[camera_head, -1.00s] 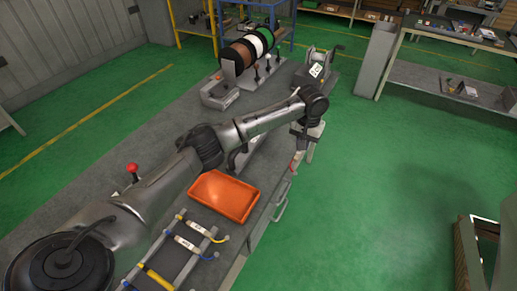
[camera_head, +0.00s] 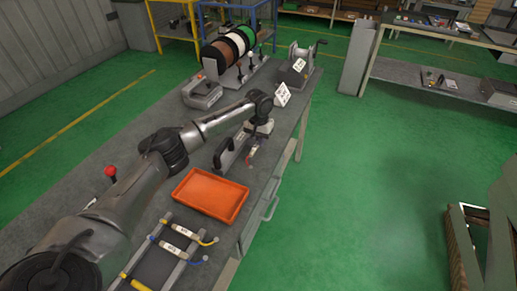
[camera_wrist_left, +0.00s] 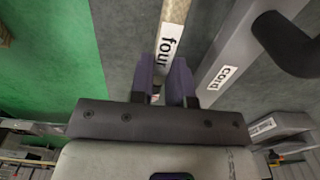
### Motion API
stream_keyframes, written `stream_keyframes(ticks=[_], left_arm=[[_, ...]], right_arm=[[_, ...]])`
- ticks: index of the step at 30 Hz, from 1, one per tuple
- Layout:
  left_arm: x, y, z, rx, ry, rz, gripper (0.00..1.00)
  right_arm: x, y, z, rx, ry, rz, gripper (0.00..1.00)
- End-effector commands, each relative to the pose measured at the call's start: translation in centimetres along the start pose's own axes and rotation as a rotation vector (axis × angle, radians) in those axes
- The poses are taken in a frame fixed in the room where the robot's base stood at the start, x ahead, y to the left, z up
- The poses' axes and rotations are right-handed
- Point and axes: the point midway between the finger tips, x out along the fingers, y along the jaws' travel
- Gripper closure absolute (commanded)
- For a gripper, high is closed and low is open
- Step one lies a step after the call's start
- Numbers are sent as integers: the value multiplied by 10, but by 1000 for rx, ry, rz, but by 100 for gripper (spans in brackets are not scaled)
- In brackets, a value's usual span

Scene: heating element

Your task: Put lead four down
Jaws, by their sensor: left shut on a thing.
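My left gripper (camera_head: 252,148) is over the bench, just beyond the orange tray (camera_head: 211,196) and beside the grey device with a black handle (camera_head: 232,150). In the left wrist view its two fingers (camera_wrist_left: 166,88) are closed around lead four (camera_wrist_left: 170,42), whose pale tag reads "four". In the head view the lead is mostly hidden, with only a small reddish bit showing below the gripper. The orange tray looks empty. My right gripper is not in view.
A rack (camera_head: 160,262) with several tagged leads lies nearer than the tray. The grey device carries a "cord" label (camera_wrist_left: 221,77) in the wrist view. Cord spools (camera_head: 228,48) and a crank device (camera_head: 296,64) stand farther along the bench. Green floor lies to the right.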

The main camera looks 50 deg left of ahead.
Motion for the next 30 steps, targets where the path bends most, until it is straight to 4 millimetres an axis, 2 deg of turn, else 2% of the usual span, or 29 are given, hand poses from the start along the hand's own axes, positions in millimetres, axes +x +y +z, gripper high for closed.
stream_keyframes(ticks=[5,13,26,27,30], left_arm=[[9,-1,0,0,0,0,100],[40,-1,0,0,0,-1,100],[43,-1,0,0,0,0,100],[43,-1,0,0,1,0,79],[43,-1,0,0,1,0,70]], right_arm=[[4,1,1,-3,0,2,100],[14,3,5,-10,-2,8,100],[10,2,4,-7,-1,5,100],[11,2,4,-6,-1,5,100],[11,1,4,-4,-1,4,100]])
